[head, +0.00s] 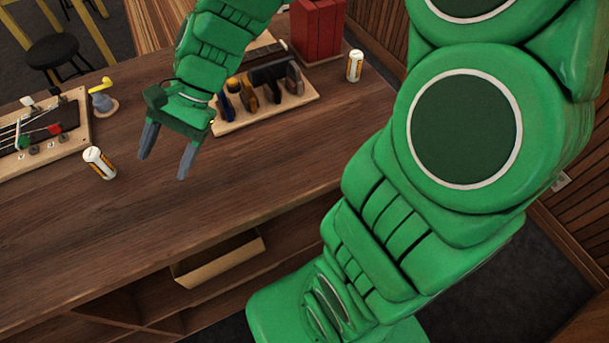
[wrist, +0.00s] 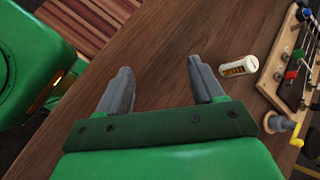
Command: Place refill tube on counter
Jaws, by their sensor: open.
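The left tube (head: 99,163) is near the stringed board, and the other tube (head: 355,66) is at the back right by the red box. I cannot tell which is the refill tube. My gripper (head: 166,167) is open and empty above the counter, to the right of the left tube and apart from it. In the wrist view, one tube (wrist: 238,67) shows just beyond the right finger of my gripper (wrist: 161,82).
A wooden tool rack (head: 265,105) with several tools sits behind my gripper, with a red box (head: 317,30) beyond it. A board with strings (head: 40,140) and a small yellow-handled crank (head: 102,98) are at the left. The counter's front middle is clear. An open box (head: 220,262) sits on a shelf below.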

